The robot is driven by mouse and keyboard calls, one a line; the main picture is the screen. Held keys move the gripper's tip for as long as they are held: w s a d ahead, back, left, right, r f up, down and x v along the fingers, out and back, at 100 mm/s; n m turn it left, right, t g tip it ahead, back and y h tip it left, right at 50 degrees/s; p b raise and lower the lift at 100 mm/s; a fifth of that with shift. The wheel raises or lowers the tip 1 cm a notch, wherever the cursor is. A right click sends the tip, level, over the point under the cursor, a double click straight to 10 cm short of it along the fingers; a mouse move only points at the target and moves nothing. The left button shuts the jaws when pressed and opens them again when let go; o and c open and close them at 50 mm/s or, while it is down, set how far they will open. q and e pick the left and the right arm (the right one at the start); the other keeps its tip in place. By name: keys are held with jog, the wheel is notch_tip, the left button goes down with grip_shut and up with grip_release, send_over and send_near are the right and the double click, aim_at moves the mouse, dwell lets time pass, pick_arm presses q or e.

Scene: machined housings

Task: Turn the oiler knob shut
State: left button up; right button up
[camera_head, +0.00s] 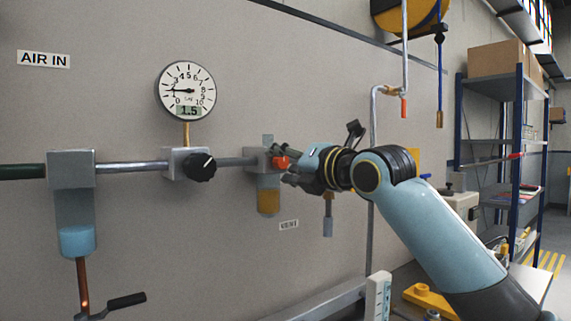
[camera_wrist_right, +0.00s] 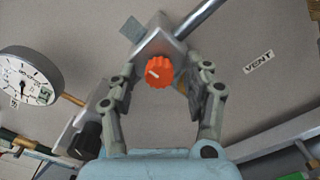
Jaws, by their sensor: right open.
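The oiler knob is a red-orange ribbed knob with a white mark (camera_wrist_right: 159,71), on the grey block of the oiler (camera_wrist_right: 151,40). In the head view the knob (camera_head: 281,163) sits at the front of the oiler, above its amber bowl (camera_head: 268,200). My right gripper (camera_head: 284,167) reaches in from the right to the knob. In the right wrist view my right gripper (camera_wrist_right: 166,85) is open, with one finger on each side of the knob and gaps between. My left gripper is not in view.
A round gauge (camera_head: 186,90) reads 1.5 above a regulator with a black knob (camera_head: 199,167), left of the oiler. A filter (camera_head: 74,205) hangs further left on the pipe. A VENT label (camera_head: 289,225) is on the wall. A shelf rack (camera_head: 500,140) stands at right.

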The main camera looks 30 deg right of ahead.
jog(key=s+d, duration=0.1)
jog(key=s, duration=1.1)
jog(key=shift+d, duration=0.3)
